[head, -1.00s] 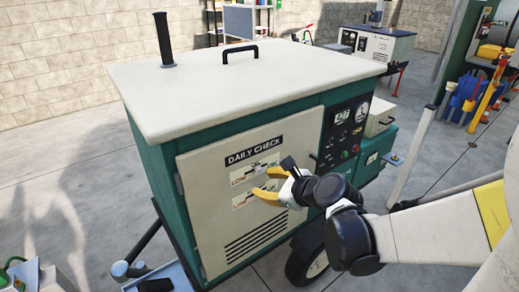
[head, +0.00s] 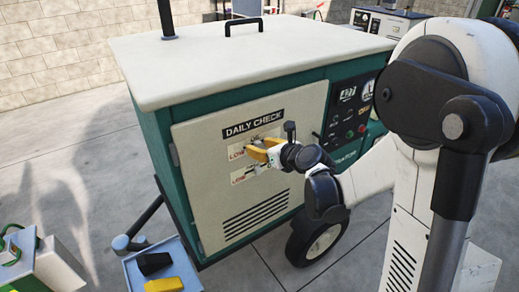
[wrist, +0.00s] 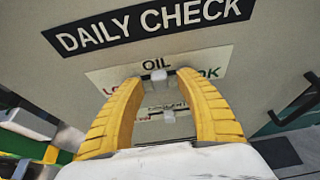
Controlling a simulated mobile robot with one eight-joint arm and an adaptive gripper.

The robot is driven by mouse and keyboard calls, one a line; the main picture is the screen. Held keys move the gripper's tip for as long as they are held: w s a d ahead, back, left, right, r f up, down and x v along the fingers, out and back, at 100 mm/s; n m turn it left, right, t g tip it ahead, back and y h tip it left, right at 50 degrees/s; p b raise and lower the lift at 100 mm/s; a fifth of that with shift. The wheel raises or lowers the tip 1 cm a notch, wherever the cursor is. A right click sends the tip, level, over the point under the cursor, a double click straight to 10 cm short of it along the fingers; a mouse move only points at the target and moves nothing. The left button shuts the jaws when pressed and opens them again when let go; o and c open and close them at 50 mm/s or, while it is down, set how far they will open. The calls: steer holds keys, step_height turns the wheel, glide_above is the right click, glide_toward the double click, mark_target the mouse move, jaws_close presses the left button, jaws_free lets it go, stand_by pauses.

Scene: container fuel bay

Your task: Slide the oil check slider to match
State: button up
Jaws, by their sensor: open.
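The DAILY CHECK panel (head: 205,195) is the pale door on the front of the green generator. Its upper label (wrist: 110,78) reads OIL, with LOW at the left and OK at the right partly hidden by my fingers. The oil slider (wrist: 158,75) is a small pale knob on that label, between my fingertips in the wrist view. My gripper (head: 252,151) has yellow fingers and is open at the oil row. I cannot tell whether a finger touches the knob. A second slider (wrist: 169,116) shows lower down between the fingers.
A blue tray (head: 190,268) with a black and a yellow item stands at the front left of the generator (head: 152,150). A gauge panel (head: 350,108) is to the right.

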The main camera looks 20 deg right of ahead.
mark_target(245, 149)
steer(key=shift+w, duration=0.1)
jaws_close()
steer(key=a, duration=0.2)
steer(key=s+a, duration=0.1)
steer(key=shift+s+a, duration=0.15)
steer(key=shift+a, duration=0.2)
jaws_free()
steer(key=shift+a, duration=0.15)
